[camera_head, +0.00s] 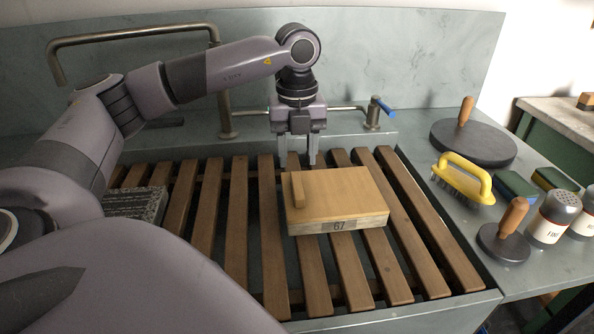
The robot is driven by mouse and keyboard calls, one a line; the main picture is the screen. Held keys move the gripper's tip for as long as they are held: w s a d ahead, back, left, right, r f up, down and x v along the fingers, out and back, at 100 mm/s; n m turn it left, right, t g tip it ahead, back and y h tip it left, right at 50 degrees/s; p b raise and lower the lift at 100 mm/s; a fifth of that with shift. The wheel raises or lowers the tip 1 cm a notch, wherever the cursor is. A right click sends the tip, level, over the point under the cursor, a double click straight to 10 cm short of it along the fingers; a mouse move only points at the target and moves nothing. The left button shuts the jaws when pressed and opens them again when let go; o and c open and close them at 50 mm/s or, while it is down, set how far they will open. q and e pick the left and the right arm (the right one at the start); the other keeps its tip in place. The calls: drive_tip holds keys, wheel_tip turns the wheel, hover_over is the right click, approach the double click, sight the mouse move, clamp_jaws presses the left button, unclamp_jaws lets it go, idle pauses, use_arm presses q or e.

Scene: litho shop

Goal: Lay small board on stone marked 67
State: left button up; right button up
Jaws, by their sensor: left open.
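The small board (345,196) is a flat light wooden board with a raised wooden bar along its left side. It lies on top of the stone marked 67 (338,226), a pale block whose front face shows the number. The stone rests on the wooden slats of the sink. My left gripper (298,160) points down just behind the board's far left edge, with its two fingers apart and nothing between them. My right gripper is not in view.
A speckled dark stone (136,205) lies on the slatted rack (236,235) at the left. A tap pipe (140,32) stands behind. On the right counter are a yellow-handled brush (463,177), a round dark disc with a handle (473,143), a smaller one (504,246) and shakers (553,217).

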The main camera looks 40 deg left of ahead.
use_arm(q)
wheel_tip(320, 180, up, 6)
drive_tip(key=shift+f, duration=0.1)
idle(0.7)
